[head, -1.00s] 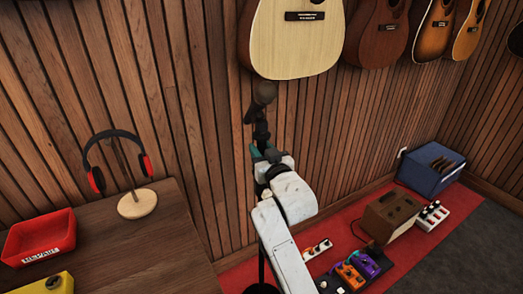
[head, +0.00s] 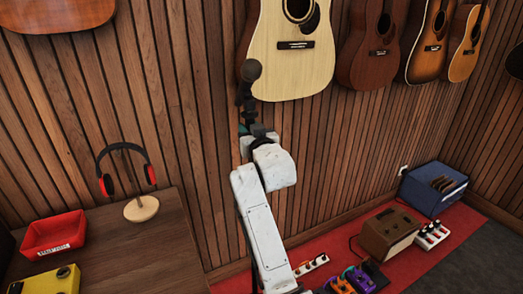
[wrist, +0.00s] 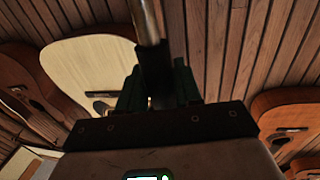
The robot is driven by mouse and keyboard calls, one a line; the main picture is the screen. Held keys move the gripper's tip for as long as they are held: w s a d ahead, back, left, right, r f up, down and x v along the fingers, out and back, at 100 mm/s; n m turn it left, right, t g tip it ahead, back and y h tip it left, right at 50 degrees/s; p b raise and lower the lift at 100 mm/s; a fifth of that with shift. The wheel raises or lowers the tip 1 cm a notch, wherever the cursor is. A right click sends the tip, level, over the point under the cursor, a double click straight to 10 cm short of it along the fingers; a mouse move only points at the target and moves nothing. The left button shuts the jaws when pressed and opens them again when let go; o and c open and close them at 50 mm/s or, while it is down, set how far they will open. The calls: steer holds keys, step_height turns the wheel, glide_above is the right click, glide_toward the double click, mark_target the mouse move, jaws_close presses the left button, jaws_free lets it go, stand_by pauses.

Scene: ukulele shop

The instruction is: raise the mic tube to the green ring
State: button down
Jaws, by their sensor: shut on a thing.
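A dark microphone (head: 252,70) stands at the top of the mic tube, in front of the pale guitar's left edge in the head view. The tube (wrist: 149,22) shows in the wrist view as a grey metal rod running up from between my fingers. My gripper (wrist: 158,85) has dark green fingers and is shut on the tube. In the head view my gripper (head: 250,130) sits just below the microphone, and my white arm hides the lower part of the stand. I cannot make out the green ring in either view.
Guitars hang on the slatted wood wall behind, the pale guitar (head: 296,58) closest to the microphone. A wooden table (head: 150,245) at left carries headphones (head: 125,172), a red tray (head: 54,235) and a yellow box (head: 45,281). An amplifier (head: 389,233) and pedals stand on the red mat at right.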

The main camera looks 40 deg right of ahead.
mark_target(249, 87)
step_height(249, 87, up, 12)
steer(key=p, duration=0.5)
steer(key=shift+r+p, duration=0.2)
steer(key=shift+p, duration=0.2)
steer(key=c, duration=0.9)
jaws_free()
steer(key=shift+f, duration=0.1)
steer(key=shift+s+a+f, duration=0.1)
steer(key=shift+s+a, duration=0.15)
steer(key=shift+s, duration=0.3)
steer(key=b+v, duration=0.2)
steer(key=v, duration=0.7)
steer(key=shift+s+a+b, duration=0.15)
steer(key=shift+s+b, duration=0.1)
steer(key=shift+b, duration=0.1)
